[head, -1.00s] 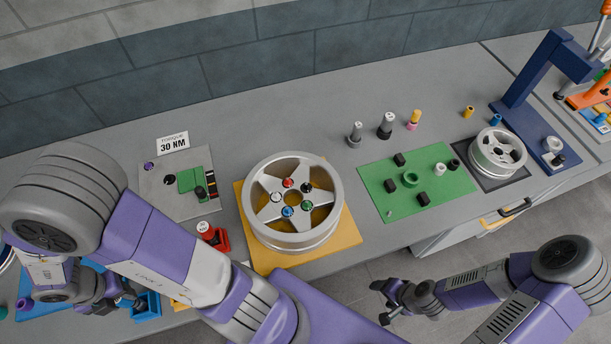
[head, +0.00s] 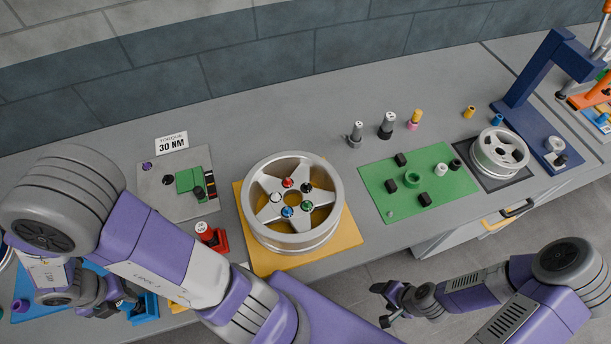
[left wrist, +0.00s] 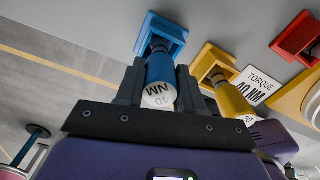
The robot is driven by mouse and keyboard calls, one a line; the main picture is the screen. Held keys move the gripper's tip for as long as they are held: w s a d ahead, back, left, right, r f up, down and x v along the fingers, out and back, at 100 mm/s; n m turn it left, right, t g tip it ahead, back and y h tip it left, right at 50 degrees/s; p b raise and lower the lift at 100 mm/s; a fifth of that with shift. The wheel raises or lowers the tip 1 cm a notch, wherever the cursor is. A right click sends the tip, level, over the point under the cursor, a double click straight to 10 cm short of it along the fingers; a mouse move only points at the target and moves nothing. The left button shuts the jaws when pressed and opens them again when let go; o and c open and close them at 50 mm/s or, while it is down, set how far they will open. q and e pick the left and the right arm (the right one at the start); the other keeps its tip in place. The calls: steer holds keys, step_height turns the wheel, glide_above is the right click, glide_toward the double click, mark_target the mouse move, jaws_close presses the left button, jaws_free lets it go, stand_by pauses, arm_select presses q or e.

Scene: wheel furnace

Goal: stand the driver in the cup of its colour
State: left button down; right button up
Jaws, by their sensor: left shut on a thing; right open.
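In the left wrist view a blue driver (left wrist: 160,72) with a white labelled end cap is between the fingers of my left gripper (left wrist: 158,85), which is shut on it. Its dark shaft points at the blue cup (left wrist: 173,32) and its end overlaps the cup's opening; I cannot tell how deep it sits. In the head view my left gripper (head: 128,304) is at the blue cup (head: 146,310), partly hidden by my arm. My right gripper (head: 383,303) is open and empty, off the front edge of the bench.
A yellow driver (left wrist: 232,101) stands in a yellow cup (left wrist: 211,61) beside the blue one. A red driver (head: 205,231) stands in a red cup (head: 221,240). A wheel (head: 330,225) sits on a yellow mat, with a green mat (head: 455,190) of parts to its right.

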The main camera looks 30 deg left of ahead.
arm_select(q)
steer(key=c, duration=0.6)
jaws_free()
steer(key=shift+f, duration=0.1)
step_height(320, 180, up, 8)
steer(key=p, duration=0.4)
steer(key=shift+f, duration=0.15)
